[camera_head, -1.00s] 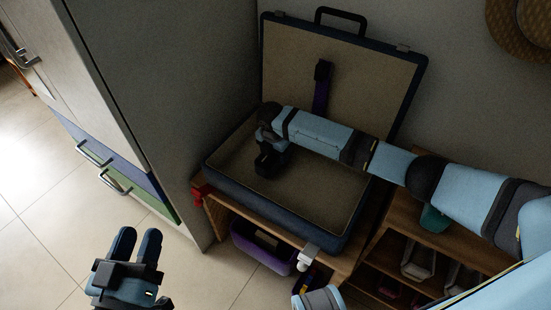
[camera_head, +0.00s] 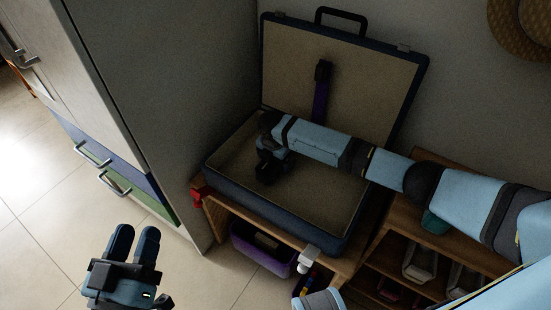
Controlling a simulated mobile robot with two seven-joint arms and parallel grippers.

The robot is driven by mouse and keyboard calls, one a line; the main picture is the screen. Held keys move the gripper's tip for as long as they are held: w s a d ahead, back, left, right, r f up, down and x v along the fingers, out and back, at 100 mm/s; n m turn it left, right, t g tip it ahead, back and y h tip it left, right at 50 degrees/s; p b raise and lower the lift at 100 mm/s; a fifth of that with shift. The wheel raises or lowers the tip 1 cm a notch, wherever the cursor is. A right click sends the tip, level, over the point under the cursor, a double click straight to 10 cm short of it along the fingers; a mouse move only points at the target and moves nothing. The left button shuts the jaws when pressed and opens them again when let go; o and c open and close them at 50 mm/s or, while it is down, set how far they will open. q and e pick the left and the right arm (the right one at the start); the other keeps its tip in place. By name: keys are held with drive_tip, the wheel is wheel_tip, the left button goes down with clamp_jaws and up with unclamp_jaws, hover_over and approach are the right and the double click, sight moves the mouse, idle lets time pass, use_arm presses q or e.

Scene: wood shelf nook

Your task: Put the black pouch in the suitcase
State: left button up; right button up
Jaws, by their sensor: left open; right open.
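The suitcase (camera_head: 338,203) lies open on a wooden shelf unit, its dark blue lid leaning against the wall with a black handle on top. Its beige inside looks bare apart from the area under my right gripper. My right gripper (camera_head: 267,172) reaches in from the right and points down over the left part of the suitcase base. It is open. A dark shape at its tips may be its fingers or the black pouch; I cannot tell which. No other black pouch is clear to see. My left gripper (camera_head: 134,246) is open and empty over the floor at lower left.
A purple bin (camera_head: 258,252) sits below the suitcase. A wooden shelf (camera_head: 405,232) with shoes stands to the right, with a green item (camera_head: 435,221) on top. A grey cabinet (camera_head: 165,100) stands close on the left. A woven hat (camera_head: 522,30) hangs on the wall.

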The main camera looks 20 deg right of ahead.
drive_tip(key=shift+r, duration=0.85)
drive_tip(key=r+p, duration=0.1)
drive_tip(key=r, duration=0.2)
drive_tip(key=r+p, duration=0.1)
drive_tip(key=r, duration=0.2)
drive_tip(key=a+r+p, duration=0.1)
drive_tip(key=r, duration=0.2)
drive_tip(key=shift+s+r+p, duration=0.3)
drive_tip(key=shift+s+p, duration=0.05)
use_arm(q)
wheel_tip(320, 180, down, 7)
drive_tip(key=a+g+y, duration=0.2)
drive_tip(key=g, duration=0.1)
drive_tip(key=shift+s+a+y, duration=0.25)
drive_tip(key=shift+a+y, duration=0.1)
drive_tip(key=shift+y, duration=0.05)
use_arm(e)
drive_tip(key=shift+r, duration=0.6)
